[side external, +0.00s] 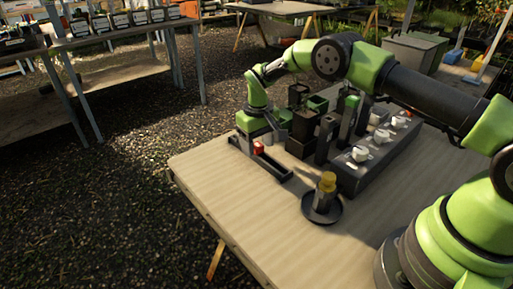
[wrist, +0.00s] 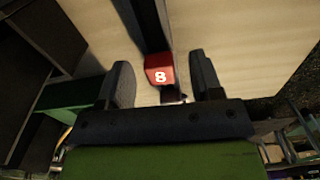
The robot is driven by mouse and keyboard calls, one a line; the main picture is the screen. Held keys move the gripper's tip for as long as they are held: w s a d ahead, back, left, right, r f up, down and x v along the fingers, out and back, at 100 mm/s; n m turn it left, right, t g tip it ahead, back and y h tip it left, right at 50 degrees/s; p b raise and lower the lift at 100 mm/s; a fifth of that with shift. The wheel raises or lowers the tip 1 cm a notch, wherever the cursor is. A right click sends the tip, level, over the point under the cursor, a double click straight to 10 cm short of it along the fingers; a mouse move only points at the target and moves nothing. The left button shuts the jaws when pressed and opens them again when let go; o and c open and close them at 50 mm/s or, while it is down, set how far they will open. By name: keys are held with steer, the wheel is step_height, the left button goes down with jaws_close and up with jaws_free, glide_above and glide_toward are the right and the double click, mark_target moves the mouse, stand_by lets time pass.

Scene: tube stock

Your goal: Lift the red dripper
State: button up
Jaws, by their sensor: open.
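The red dripper (wrist: 160,68) is a small red block marked with a white 8 in the wrist view. It sits on a narrow dark rail (wrist: 147,22). It also shows as a small red spot (side external: 258,146) in the side view, at the table's far left corner area. My gripper (wrist: 162,80) is open, with one dark finger on each side of the red dripper and a gap to both. In the side view, my gripper (side external: 257,137) is low over the rail. The lower part of the dripper is partly hidden.
Dark square pots (side external: 302,125) stand close behind my gripper. A grey block (side external: 375,165) with white cups lies to the right. A yellow-topped dark cylinder (side external: 325,185) stands on a round black dish (side external: 322,213). The wooden table (side external: 240,205) is clear at the front left.

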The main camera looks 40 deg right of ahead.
steer(key=shift+f, duration=0.25)
steer(key=c, duration=1)
